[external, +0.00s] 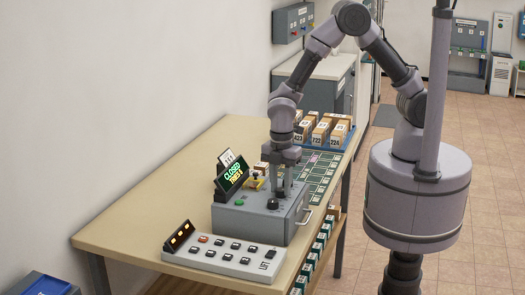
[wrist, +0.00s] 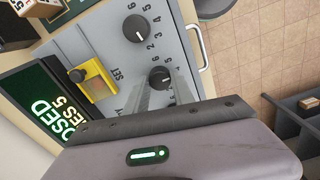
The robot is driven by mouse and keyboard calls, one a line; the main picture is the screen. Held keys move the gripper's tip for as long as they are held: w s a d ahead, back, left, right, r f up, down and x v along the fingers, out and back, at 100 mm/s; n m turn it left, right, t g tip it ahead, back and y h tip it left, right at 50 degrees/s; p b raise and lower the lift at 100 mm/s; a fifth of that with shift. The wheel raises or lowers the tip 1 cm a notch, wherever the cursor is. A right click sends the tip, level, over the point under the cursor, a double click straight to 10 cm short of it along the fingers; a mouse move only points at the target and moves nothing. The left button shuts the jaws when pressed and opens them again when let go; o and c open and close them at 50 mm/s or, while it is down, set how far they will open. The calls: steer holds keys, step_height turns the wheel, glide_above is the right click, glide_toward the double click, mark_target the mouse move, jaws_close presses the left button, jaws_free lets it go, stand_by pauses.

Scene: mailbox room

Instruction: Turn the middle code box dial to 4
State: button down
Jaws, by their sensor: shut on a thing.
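The grey code box (external: 248,222) stands on the table, with a row of black dials on its top. My gripper (external: 279,190) points down onto the box and is shut on the middle dial (wrist: 160,75). In the wrist view its grey fingers (wrist: 166,88) reach to this dial. The fingers partly cover its printed numbers, and I cannot read its setting for sure. The far dial (wrist: 135,28) stands free, and the near dial (external: 272,204) shows free in the external view.
A yellow piece with a black knob (wrist: 98,80) and a green button (external: 240,202) are on the box top. A handle (external: 306,214) is on its right side. A button panel (external: 222,255) lies in front. A blue tray of numbered boxes (external: 322,130) stands behind.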

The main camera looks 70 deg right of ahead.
mark_target(281, 189)
stand_by(0.3)
steer(key=c, duration=1.1)
jaws_free()
steer(key=shift+r, duration=0.1)
step_height(281, 189, up, 17)
steer(key=p, duration=0.4)
steer(key=shift+r, duration=0.1)
